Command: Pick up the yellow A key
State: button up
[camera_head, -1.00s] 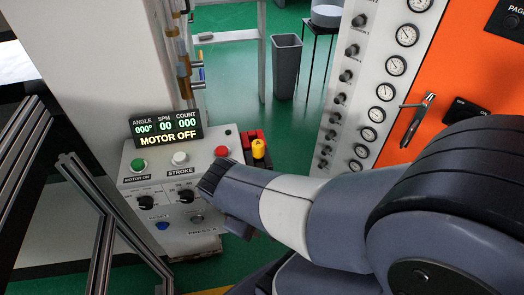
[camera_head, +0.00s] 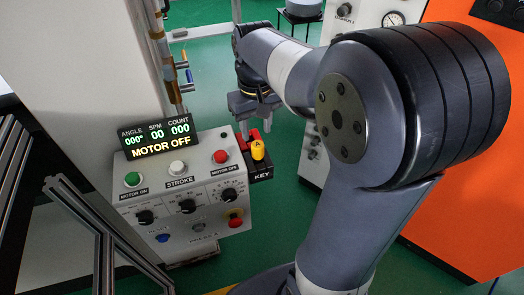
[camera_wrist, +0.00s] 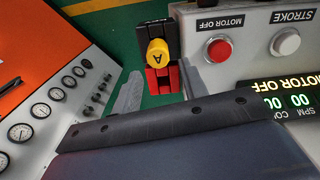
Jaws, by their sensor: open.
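The yellow A key (camera_head: 258,150) stands in a black and red holder (camera_head: 262,172) marked KEY, on the right side of the control box. In the wrist view the yellow A key (camera_wrist: 158,53) shows its round top with the letter A, with red parts below it. My gripper (camera_head: 253,130) is above and just behind the key in the head view, fingers pointing down, apart from it. In the wrist view my gripper (camera_wrist: 158,90) is open and empty, one finger on each side of the holder's line. Its body hides part of the lower picture.
The control box (camera_head: 205,240) has several knobs and buttons, including a red button (camera_head: 220,157). The lit display (camera_head: 158,138) reads MOTOR OFF. A gauge panel (camera_wrist: 50,110) stands nearby. Green floor lies between.

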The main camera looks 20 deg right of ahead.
aim_at(258, 144)
notch_tip(258, 144, down, 8)
jog(key=shift+d+r+p, duration=0.1)
jog(key=shift+r+p, duration=0.1)
jog(key=shift+p, duration=0.2)
jog(key=c, duration=0.8)
jog(key=shift+o, duration=0.2)
notch_tip(258, 144, up, 10)
jog(key=shift+f, duration=0.1)
notch_tip(258, 144, up, 6)
jog(key=p, duration=0.4)
jog(key=shift+f+p, duration=0.1)
jog(key=shift+p, duration=0.2)
